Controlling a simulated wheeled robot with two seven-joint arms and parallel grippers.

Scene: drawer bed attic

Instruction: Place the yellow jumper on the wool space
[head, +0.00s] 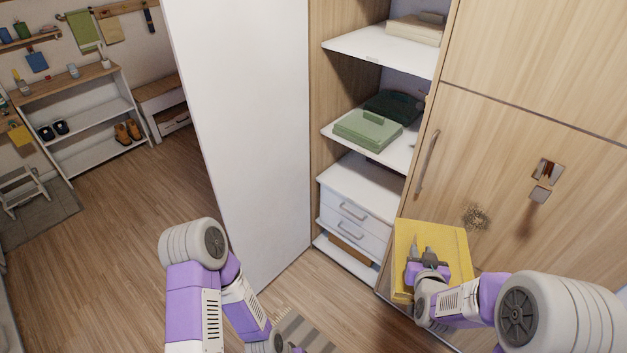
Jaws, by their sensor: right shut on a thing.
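A folded yellow jumper (450,234) is at the lower right, in front of the closed wooden wardrobe door. My right gripper (427,258) is shut on it and holds it up. The open wardrobe has a top shelf (350,46) with folded beige clothes, and a middle shelf (335,134) with light green clothes (366,130) in front of dark green ones (393,106). No label shows which one is the wool space.
A white drawer unit (355,215) stands under the shelves; the visible part of its top is bare. An open white door panel (245,130) stands left of the wardrobe. The closed wooden door (500,190) is on the right.

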